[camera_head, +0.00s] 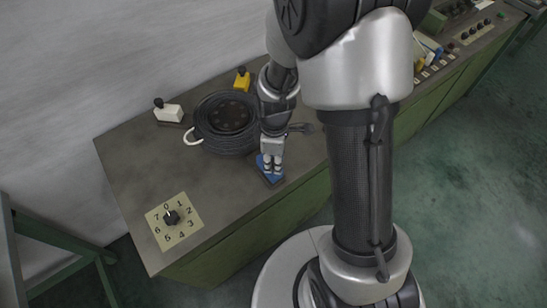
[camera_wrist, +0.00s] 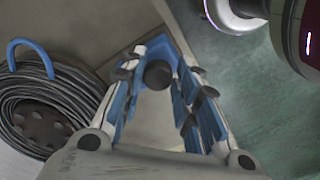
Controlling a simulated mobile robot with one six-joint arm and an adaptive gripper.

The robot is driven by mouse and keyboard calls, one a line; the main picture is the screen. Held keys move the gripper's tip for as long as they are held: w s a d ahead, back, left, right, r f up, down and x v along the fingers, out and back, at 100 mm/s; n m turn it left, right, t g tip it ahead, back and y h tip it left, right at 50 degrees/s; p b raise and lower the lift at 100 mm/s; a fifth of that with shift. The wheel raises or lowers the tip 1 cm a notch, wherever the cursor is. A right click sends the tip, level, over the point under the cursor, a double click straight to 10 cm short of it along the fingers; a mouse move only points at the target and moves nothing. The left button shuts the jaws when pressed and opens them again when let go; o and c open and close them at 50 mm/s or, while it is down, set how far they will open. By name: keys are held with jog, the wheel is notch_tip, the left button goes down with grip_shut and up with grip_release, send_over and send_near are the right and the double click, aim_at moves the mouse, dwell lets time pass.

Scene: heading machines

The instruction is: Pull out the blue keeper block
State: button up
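The blue keeper block (camera_head: 272,179) lies at the front edge of the green machine's top in the head view, partly hidden under my gripper (camera_head: 270,160). In the wrist view a part of the blue block (camera_wrist: 168,50) shows at the far end of my fingers, with its round black knob (camera_wrist: 158,74) in front of it. My gripper (camera_wrist: 160,66) points down at the block. Its fingers stand apart on either side of the knob, with a gap visible on each side. Whether the fingertips touch the block cannot be told.
A black cable coil (camera_head: 226,122) lies just left of my gripper. A white block with a black knob (camera_head: 168,112) and a yellow block (camera_head: 242,81) stand behind. A numbered dial (camera_head: 172,217) is at front left. Bare top lies between dial and coil.

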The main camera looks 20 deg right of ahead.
jog(key=o, duration=0.4)
jog(key=shift+s+d, duration=0.1)
jog(key=shift+s, duration=0.15)
jog(key=shift+w, duration=0.1)
jog(key=shift+w+r, duration=0.1)
jog(key=shift+r, duration=0.25)
notch_tip(320, 180, up, 11)
jog(key=shift+r, duration=0.15)
